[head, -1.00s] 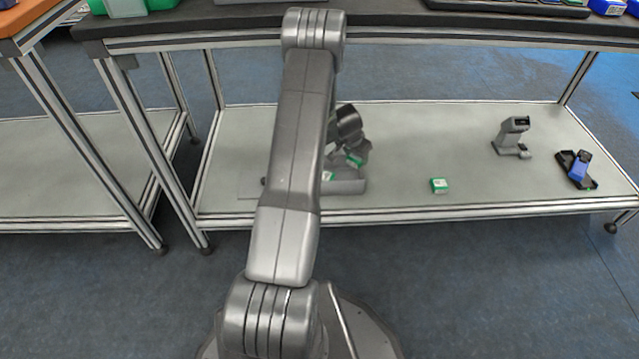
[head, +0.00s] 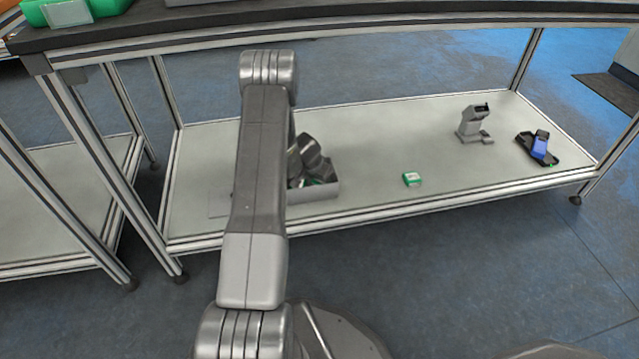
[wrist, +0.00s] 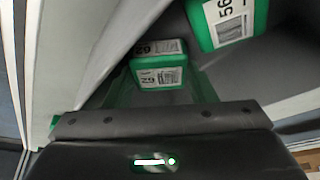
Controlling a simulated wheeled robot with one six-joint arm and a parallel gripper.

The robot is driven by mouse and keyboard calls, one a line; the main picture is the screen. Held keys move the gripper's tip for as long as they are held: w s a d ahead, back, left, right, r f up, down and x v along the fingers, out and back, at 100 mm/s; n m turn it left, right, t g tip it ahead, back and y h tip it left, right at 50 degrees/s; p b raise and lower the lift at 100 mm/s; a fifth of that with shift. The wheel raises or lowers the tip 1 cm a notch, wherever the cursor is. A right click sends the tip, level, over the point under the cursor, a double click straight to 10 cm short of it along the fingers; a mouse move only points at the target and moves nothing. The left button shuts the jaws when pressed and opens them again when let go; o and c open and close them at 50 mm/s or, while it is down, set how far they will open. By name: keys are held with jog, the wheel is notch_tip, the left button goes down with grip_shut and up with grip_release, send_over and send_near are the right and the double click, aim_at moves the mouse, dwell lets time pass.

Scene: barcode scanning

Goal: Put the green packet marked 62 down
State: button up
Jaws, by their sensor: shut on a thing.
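The green packet marked 62 (wrist: 160,77) is between the fingers of my gripper (wrist: 162,92) in the wrist view, its white labels facing the camera upside down. My gripper is shut on it. In the head view my gripper (head: 314,177) is low, at the grey tray (head: 322,193) on the lower shelf, partly hidden by my arm. Only a sliver of green shows there. I cannot tell whether the packet touches the tray floor. A second green packet, marked 56 (wrist: 228,22), lies close by at the top right of the wrist view.
Another green packet (head: 411,180) lies alone on the shelf (head: 375,150), right of the tray. A grey scanner on a stand (head: 474,124) and a blue device in a black holder (head: 540,147) are farther right. The worktop's edge (head: 330,32) runs above the shelf.

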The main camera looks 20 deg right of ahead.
jog(key=shift+f, duration=0.2)
jog(key=shift+f, duration=0.1)
jog(key=o, duration=0.8)
jog(key=p+v, duration=0.2)
jog(key=v, duration=1)
jog(key=shift+s+p, duration=0.1)
jog(key=shift+p, duration=0.3)
